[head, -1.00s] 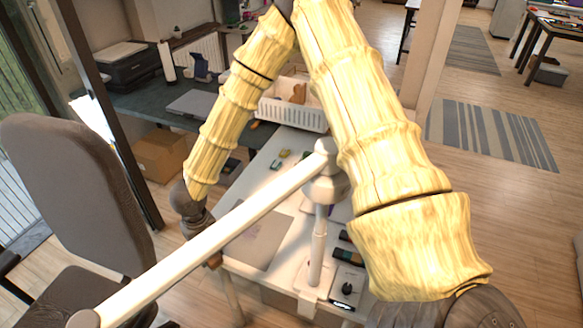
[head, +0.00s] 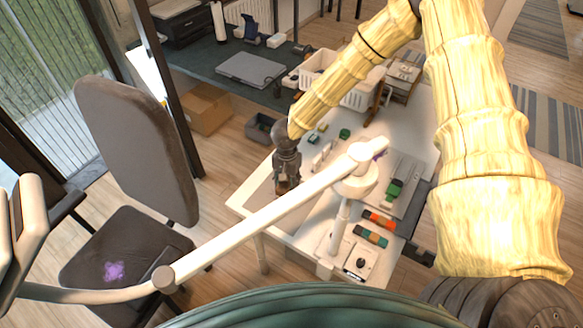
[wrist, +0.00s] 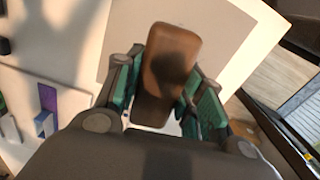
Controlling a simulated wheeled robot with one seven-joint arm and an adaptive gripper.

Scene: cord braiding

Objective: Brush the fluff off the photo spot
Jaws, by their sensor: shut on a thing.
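My gripper (head: 286,182) hangs over the near left end of the white table (head: 300,232) in the head view. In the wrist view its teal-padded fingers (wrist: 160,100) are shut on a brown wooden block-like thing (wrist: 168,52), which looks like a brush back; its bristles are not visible. A flat greyish-beige square (wrist: 222,28), perhaps the photo spot, lies on the table behind and below the held piece. The held piece and gripper hide part of it. I cannot make out fluff on it, nor whether the brush touches it.
A white lamp arm (head: 270,212) crosses in front of the table. Behind it are a green stapler-like thing (head: 395,188), orange and dark blocks (head: 378,220) and a white basket (head: 345,80). A grey chair (head: 135,150) with a purple patch (head: 115,271) stands left.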

